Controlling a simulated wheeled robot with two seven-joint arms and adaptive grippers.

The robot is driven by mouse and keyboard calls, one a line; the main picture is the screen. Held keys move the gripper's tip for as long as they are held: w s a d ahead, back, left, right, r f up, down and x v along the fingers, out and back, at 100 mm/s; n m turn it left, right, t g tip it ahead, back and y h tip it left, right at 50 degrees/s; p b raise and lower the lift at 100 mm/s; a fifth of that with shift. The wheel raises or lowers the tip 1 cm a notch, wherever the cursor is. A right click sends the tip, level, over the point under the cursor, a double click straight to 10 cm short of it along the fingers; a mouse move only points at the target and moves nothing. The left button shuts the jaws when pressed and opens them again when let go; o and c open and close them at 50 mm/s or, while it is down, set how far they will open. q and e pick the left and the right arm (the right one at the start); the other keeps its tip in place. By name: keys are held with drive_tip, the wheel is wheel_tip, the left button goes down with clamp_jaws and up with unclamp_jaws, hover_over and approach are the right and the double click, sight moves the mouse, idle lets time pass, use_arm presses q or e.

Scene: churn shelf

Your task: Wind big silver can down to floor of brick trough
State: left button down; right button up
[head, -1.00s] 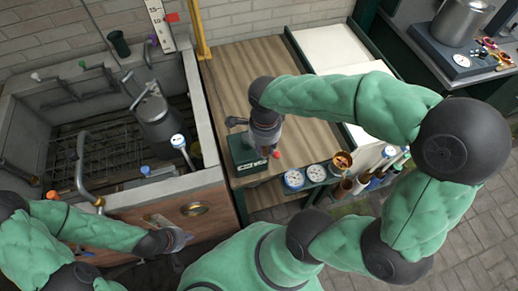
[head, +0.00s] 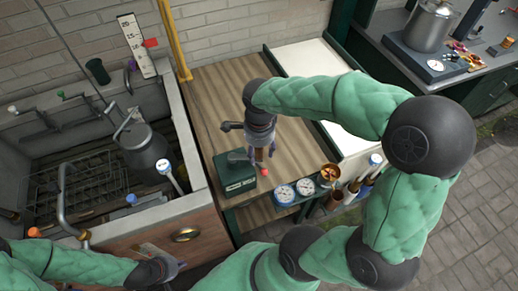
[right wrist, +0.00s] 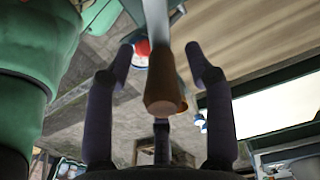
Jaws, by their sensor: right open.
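The big silver can (head: 147,148) hangs upright by its bail from a line over the rack inside the brick trough (head: 205,212). Its gap to the trough floor cannot be judged. A dark green box (head: 235,172), which looks like the winch, stands on the wooden bench. My right gripper (head: 262,152) points down at the box's right side. In the right wrist view, a brown wooden grip (right wrist: 163,88) lies between its open fingers (right wrist: 163,65), apart from them. My left gripper (head: 172,268) is low in front of the trough, its fingers too small to read.
A ruler board (head: 134,45) and yellow post (head: 174,40) stand behind the trough. A white-headed dial rod (head: 172,177) is near the can. Gauges (head: 285,193) and a copper cup (head: 330,174) line the bench front. Another silver pot (head: 428,25) sits at the upper right. The bench top is mostly clear.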

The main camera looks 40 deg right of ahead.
drive_tip(key=shift+r, duration=0.1)
wheel_tip(320, 180, up, 12)
drive_tip(key=shift+f, duration=0.1)
idle(0.4)
